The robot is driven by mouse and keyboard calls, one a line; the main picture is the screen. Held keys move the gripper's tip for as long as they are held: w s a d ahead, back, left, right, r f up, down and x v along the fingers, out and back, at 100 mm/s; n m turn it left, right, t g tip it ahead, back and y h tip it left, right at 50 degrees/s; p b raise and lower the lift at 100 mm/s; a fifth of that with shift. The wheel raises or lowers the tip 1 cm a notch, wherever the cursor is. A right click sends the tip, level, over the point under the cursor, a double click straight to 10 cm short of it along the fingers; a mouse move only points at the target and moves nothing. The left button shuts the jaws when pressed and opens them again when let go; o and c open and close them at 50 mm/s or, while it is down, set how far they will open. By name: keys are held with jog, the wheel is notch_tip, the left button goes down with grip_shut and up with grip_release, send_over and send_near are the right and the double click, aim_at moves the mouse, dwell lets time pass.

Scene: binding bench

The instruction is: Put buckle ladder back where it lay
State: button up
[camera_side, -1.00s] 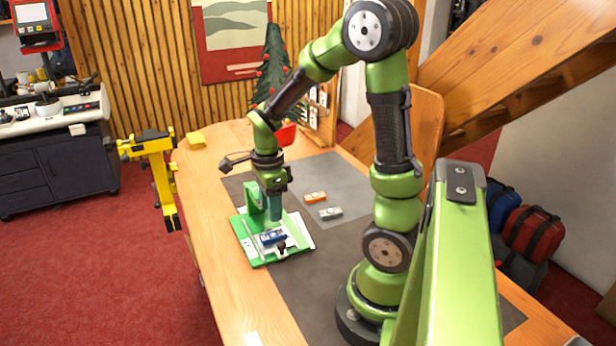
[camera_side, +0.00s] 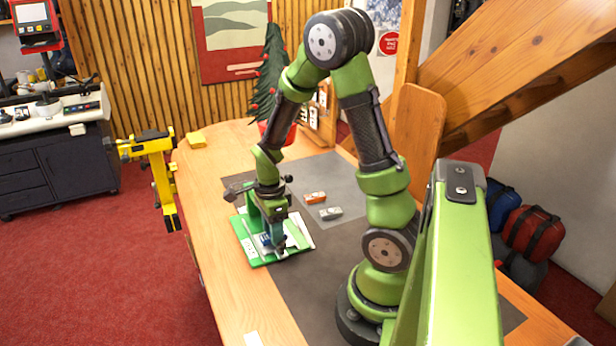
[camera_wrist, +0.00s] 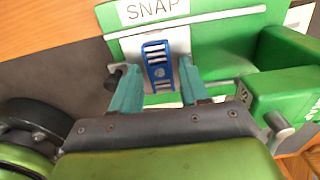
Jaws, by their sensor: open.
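The buckle ladder (camera_wrist: 158,66) is a blue piece with white slots. In the wrist view it lies on a pale plate of the green fixture (camera_wrist: 215,42), which carries a "SNAP" label. My gripper (camera_wrist: 160,88) is open, with its teal fingers on either side of the ladder's near end. I cannot tell whether they touch it. In the side view my gripper (camera_side: 273,243) is low over the green fixture (camera_side: 249,247), and the blue ladder (camera_side: 264,240) shows partly behind the fingers.
On the grey mat (camera_side: 340,170) lie an orange piece (camera_side: 315,198) and a grey piece (camera_side: 331,213), to the right of the fixture. A small tree (camera_side: 272,75) and a wooden rack (camera_side: 320,118) stand at the back. A yellow block (camera_side: 196,140) sits at the far left edge.

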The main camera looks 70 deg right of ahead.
jog(key=c, duration=0.7)
jog(key=shift+r, duration=0.1)
jog(key=shift+r, duration=2.4)
